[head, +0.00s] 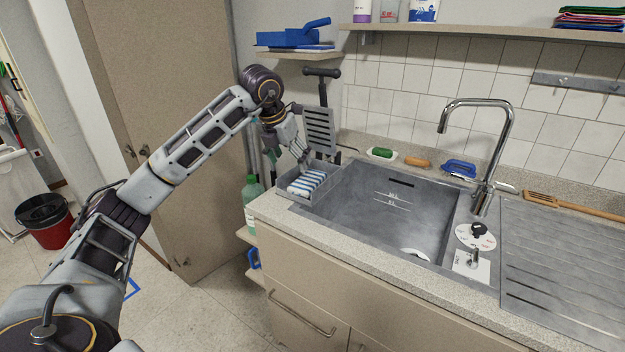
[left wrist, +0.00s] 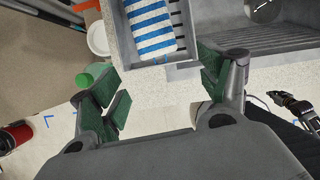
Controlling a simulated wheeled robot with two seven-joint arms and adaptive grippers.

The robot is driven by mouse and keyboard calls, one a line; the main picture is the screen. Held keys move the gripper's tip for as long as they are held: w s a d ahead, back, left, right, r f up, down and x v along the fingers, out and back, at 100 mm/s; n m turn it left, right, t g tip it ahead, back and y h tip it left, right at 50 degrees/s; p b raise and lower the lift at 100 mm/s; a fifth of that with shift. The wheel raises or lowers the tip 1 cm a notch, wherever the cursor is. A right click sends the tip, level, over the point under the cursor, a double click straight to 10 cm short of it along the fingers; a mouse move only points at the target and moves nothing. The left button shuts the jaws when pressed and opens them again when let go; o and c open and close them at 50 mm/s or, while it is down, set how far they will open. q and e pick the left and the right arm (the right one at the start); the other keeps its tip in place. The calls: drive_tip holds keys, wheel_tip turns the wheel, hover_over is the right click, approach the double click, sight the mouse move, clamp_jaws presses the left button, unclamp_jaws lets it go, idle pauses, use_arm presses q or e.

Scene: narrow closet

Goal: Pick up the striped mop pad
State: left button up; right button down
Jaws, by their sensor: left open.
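The striped mop pad (head: 306,183), blue and white, lies in a small grey tray (head: 322,193) at the left end of the sink. It also shows at the top of the left wrist view (left wrist: 152,30), with its upper end cut off by the frame. My left gripper (head: 302,162) is just above the pad in the head view. In the left wrist view its green-padded fingers (left wrist: 160,85) are spread wide and empty, with the pad beyond them. A dark jointed part, apparently my right gripper (left wrist: 297,106), shows small at the right edge; its jaws are unclear.
The steel sink basin (head: 385,212) lies right of the tray, with a tall faucet (head: 478,105) behind. A dark-handled grey rack (head: 320,125) stands behind the tray. A green bottle (head: 251,195) stands below left, beside the counter. A shelf (head: 300,53) hangs above.

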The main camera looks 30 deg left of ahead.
use_arm(q)
drive_tip(key=shift+a+r, duration=0.2)
drive_tip(key=shift+a, duration=0.15)
use_arm(e)
drive_tip(key=shift+w, duration=0.15)
use_arm(q)
hover_over(299, 187)
drive_tip(key=s, duration=0.3)
wheel_tip(299, 187, down, 7)
drive_tip(key=shift+w+d+b, duration=0.1)
drive_tip(key=shift+b, duration=0.35)
drive_tip(key=shift+w+f, duration=0.15)
drive_tip(key=shift+f, duration=0.15)
drive_tip(key=shift+w+f, duration=0.1)
drive_tip(key=shift+f, duration=0.1)
use_arm(e)
drive_tip(key=shift+w+a+r, duration=0.1)
drive_tip(key=shift+a+r, duration=0.2)
drive_tip(key=shift+r, duration=0.35)
drive_tip(key=shift+w+a+r, duration=0.1)
drive_tip(key=shift+a+r, duration=0.2)
drive_tip(key=shift+r, duration=0.3)
drive_tip(key=shift+w, duration=0.15)
